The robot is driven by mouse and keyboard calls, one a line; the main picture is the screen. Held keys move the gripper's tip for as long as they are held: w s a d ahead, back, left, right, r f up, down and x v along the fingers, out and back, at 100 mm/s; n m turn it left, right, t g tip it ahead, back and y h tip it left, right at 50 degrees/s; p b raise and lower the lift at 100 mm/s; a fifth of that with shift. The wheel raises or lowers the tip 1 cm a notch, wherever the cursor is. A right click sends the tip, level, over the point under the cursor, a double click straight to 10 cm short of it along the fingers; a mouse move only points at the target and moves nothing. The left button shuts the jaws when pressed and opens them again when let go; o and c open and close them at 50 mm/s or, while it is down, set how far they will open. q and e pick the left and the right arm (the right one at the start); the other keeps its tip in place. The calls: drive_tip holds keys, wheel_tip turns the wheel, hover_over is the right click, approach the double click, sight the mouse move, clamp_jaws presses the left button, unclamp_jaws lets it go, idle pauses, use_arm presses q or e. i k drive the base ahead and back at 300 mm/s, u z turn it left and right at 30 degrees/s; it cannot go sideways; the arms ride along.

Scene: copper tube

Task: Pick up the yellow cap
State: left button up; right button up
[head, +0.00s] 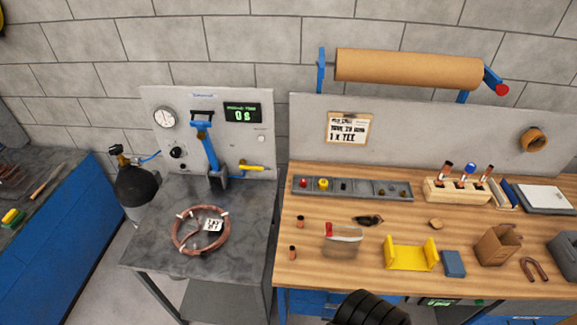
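A small yellow cap (323,184) sits in the grey divided tray (366,196) at the back left of the wooden workbench. A red cap (304,183) sits to its left in the same tray, and dark small parts lie in compartments to the right. No gripper fingers show in the head view. A black ribbed part, which seems to belong to my arm, rises at the bottom edge, well in front of the tray.
A yellow holder (411,257), a blue block (453,264), a clear bag (342,240) and sunglasses (368,220) lie on the bench. A wooden block (458,192) with upright tools stands right of the tray. A copper coil (201,230) lies on the left table.

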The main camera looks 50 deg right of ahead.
sight(323, 185)
drive_tip(key=i, duration=0.75)
drive_tip(key=z, duration=2.5)
